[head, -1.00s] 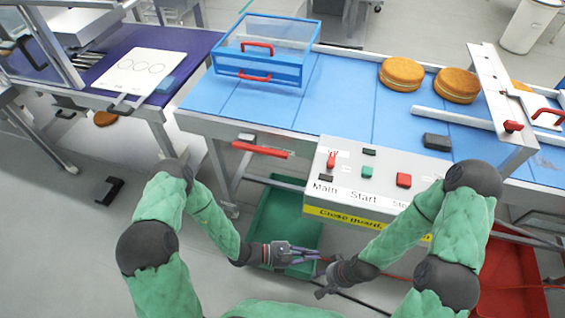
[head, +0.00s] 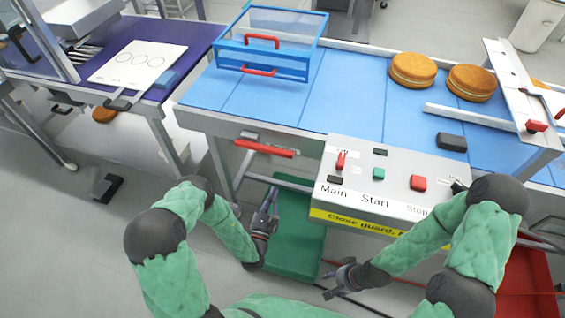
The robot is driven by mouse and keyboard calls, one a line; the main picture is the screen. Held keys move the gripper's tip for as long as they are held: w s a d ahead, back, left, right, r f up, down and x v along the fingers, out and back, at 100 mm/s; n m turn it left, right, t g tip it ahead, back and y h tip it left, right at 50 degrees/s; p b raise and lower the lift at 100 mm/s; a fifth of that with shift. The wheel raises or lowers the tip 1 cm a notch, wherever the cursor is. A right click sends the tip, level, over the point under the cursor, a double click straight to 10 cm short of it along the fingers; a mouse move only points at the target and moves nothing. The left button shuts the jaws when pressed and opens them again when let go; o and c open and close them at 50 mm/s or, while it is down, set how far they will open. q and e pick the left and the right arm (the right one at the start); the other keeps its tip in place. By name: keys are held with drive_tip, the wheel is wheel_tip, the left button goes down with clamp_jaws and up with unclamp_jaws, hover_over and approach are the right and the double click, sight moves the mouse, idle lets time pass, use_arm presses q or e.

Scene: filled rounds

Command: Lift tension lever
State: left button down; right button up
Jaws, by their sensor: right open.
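The lever with a long red handle (head: 264,148) sticks out from the side of the blue conveyor, left of the control box, pointing down to the right. I take it as the tension lever. My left gripper (head: 268,204) is below it, fingers pointing up, apart from the handle. Its fingers are small and seen edge-on, so I cannot tell if they are open. My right gripper (head: 334,284) is open and empty, low in front of the control box, far from the lever.
The control box (head: 400,165) has Main, Start and Stop controls and juts out right of the lever. A green bin (head: 297,240) is below, behind my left gripper. A blue guard box (head: 270,60) and round cakes (head: 413,69) are on the conveyor (head: 350,100).

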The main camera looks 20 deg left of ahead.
sight(264, 149)
use_arm(q)
drive_tip(key=w+r+b, duration=0.3)
drive_tip(key=w+r, duration=0.3)
drive_tip(key=w, duration=0.3)
drive_tip(key=shift+w+d+r, duration=0.2)
drive_tip(key=shift+w+r, duration=0.05)
drive_tip(key=shift+w, duration=0.1)
idle(0.4)
drive_tip(key=shift+a, duration=0.1)
